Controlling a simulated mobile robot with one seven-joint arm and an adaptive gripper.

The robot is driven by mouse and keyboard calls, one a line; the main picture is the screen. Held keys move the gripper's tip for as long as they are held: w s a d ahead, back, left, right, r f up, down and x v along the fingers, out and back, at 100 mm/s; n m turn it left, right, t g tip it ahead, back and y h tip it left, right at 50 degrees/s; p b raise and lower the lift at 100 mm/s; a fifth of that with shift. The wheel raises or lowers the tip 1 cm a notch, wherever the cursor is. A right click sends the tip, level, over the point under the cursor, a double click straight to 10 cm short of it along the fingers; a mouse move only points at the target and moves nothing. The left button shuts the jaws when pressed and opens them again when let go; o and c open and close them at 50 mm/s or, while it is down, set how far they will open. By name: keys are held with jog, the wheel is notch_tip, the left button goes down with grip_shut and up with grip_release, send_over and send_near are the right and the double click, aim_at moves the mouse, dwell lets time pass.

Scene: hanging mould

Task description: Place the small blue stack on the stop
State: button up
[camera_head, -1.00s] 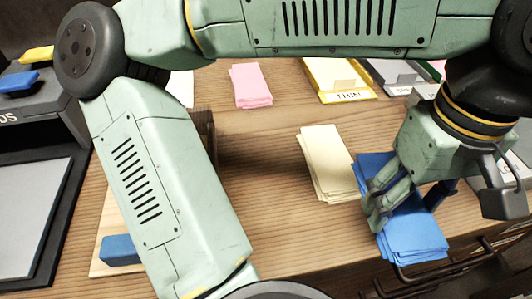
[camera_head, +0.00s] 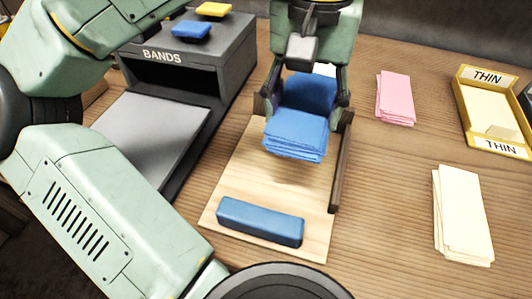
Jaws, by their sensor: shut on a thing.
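The small blue stack (camera_head: 295,136) is a pile of blue sheets. My gripper (camera_head: 304,103) is shut on it, with one finger at each side edge. The stack hangs over the far part of a pale wooden board (camera_head: 262,180) and appears a little above it, with a shadow below. A blue bar (camera_head: 260,221) lies across the near end of the board. A dark wooden rail (camera_head: 341,165) runs along the board's right side. Which of these is the stop, I cannot tell for sure. My gripper hides the board's far end.
A dark BANDS box (camera_head: 190,65) with a blue and a yellow piece on top stands at the far left, by a grey plate (camera_head: 150,138). A pink stack (camera_head: 395,98), a cream stack (camera_head: 462,215) and a yellow THIN tray (camera_head: 462,105) are right. The table between is clear.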

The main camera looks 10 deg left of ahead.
jog(key=shift+a, duration=0.45)
send_over(289, 165)
notch_tip(289, 165, down, 5)
jog(key=shift+a+f, duration=0.1)
jog(key=shift+f, duration=2.5)
jog(key=o, duration=1.2)
notch_tip(289, 165, up, 12)
jog(key=shift+r, duration=0.15)
